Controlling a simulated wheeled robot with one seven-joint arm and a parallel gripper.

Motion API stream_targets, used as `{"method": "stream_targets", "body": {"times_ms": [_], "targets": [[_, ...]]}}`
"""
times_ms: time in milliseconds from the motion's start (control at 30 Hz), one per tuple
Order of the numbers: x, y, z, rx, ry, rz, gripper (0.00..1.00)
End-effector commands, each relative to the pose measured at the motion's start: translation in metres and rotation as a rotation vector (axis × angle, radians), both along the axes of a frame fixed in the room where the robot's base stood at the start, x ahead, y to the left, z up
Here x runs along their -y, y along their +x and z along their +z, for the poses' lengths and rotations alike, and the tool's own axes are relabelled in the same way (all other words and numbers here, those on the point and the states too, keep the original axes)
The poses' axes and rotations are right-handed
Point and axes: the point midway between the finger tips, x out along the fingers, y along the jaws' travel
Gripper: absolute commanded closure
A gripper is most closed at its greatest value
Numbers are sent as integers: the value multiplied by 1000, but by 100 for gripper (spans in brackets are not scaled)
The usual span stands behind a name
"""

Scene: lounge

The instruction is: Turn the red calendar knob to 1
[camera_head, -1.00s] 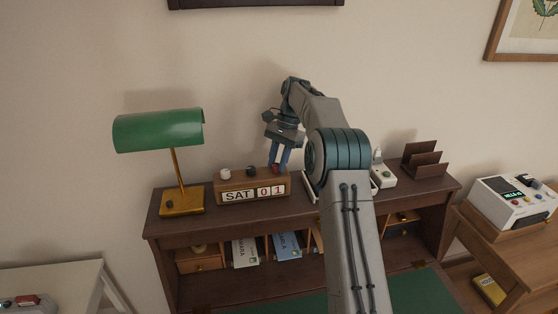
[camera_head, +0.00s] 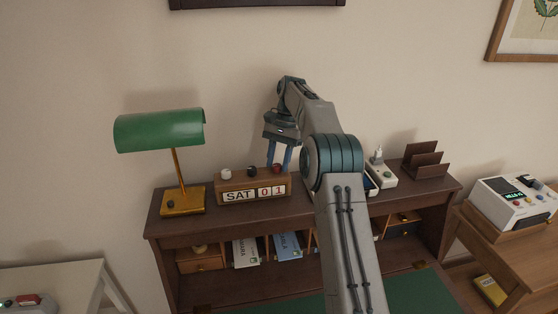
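The wooden block calendar (camera_head: 227,203) stands on the desk's top shelf and reads SAT 0 1, with the last digits in red. The red knob (camera_head: 277,168) is at the right end of its top, beside a black knob (camera_head: 251,171) and a white knob (camera_head: 226,173). My gripper (camera_head: 279,168) points down at the red knob, its blue fingers spread apart. The fingers appear to be on either side of the knob; whether they touch it I cannot tell.
A green desk lamp (camera_head: 160,131) stands left of the calendar. Right of my arm are a small white device (camera_head: 382,175) and a brown letter rack (camera_head: 424,160). The desk shelf (camera_head: 170,232) has pigeonholes with envelopes below. The wall is close behind.

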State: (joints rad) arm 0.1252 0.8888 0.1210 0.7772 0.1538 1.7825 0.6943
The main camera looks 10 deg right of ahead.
Motion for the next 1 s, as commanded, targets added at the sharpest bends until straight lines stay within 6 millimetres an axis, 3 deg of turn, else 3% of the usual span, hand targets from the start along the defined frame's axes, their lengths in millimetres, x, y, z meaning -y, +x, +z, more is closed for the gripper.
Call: {"method": "stream_targets", "body": {"times_ms": [400,700,1000], "targets": [[0,0,3,-1,1,0,51],[0,0,43,3,0,0,51],[60,-35,80,2,-1,-4,51]]}}
